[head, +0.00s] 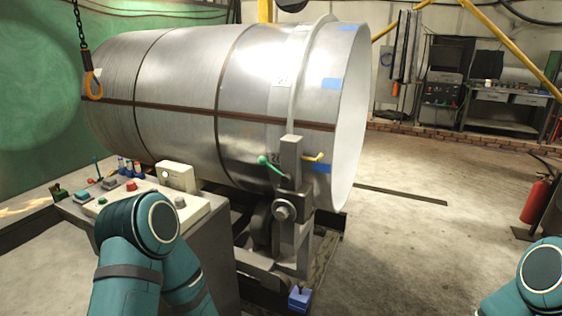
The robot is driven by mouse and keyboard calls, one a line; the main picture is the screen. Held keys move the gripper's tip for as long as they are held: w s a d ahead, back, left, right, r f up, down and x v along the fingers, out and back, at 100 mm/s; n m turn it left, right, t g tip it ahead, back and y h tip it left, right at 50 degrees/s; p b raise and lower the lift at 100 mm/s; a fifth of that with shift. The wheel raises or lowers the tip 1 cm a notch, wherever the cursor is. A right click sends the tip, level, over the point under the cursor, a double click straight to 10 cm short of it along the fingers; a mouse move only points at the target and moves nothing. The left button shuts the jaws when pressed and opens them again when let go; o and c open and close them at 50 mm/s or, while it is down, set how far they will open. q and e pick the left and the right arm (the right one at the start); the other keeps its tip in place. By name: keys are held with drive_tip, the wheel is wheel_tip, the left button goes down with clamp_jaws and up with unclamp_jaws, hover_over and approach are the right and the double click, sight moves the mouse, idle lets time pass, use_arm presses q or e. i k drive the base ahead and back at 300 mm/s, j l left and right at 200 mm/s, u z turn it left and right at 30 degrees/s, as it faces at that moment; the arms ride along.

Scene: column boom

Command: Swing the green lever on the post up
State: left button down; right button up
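The green lever (271,166) is on the left side of the upright grey post (291,160), in front of the large metal drum. Its rounded end points left and slightly up from the post. A yellow lever (315,157) sticks out on the right side of the same post. Teal links of my own arms show at the lower left and lower right. Neither of my grippers is in view, so their fingers cannot be seen.
The metal drum (180,85) lies on its side behind the post. A control console (135,190) with buttons stands left of the post. A hook (93,86) hangs at upper left. A red fire extinguisher (536,199) stands at right. The floor between is mostly clear.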

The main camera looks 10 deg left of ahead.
sight(262, 160)
drive_tip(key=i+j+z, duration=0.35)
drive_tip(key=i+j, duration=0.35)
